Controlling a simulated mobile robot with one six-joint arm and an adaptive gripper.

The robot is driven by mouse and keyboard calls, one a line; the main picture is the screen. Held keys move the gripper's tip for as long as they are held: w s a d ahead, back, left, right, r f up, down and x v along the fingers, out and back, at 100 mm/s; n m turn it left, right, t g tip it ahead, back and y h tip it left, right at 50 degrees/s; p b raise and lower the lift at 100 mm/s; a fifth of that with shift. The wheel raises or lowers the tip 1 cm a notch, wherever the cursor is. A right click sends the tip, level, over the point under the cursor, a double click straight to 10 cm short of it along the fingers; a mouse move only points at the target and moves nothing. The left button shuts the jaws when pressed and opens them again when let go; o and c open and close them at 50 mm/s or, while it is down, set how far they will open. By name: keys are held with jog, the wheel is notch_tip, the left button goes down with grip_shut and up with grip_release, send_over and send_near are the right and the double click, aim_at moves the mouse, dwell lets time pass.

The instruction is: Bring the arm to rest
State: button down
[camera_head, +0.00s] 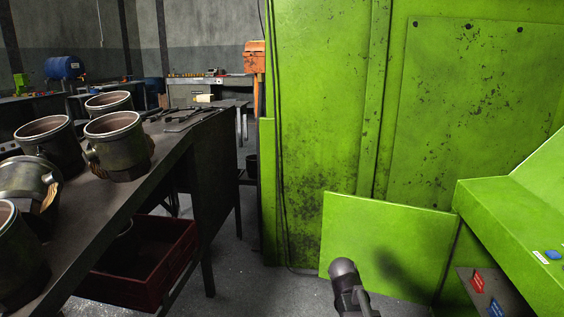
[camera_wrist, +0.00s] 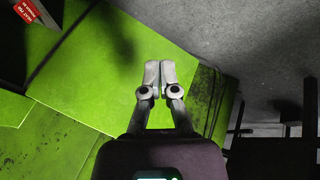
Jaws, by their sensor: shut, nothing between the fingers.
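My gripper (camera_wrist: 159,75) shows in the wrist view with its two grey fingers together, shut and empty. Behind it in that view are a green panel (camera_wrist: 100,75) and the grey floor (camera_wrist: 225,35). In the head view, part of my arm shows at the bottom centre, in front of the low green panel (camera_head: 385,240) of the press (camera_head: 320,120). The gripper's fingers cannot be made out in the head view.
A dark table (camera_head: 150,165) on the left holds several metal pots (camera_head: 118,148). A red crate (camera_head: 140,285) sits beneath it. A green control console (camera_head: 510,220) stands at the right. Open floor (camera_head: 235,275) lies between table and press.

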jog(key=s+a+r+m+g+y+p, duration=0.1)
jog(key=s+a+g+y+p, duration=0.35)
jog(key=s, duration=0.95)
notch_tip(320, 180, up, 37)
jog(key=a+p, duration=0.1)
jog(key=p, duration=3.4)
jog(key=shift+a+p, duration=0.2)
jog(key=shift+p, duration=0.1)
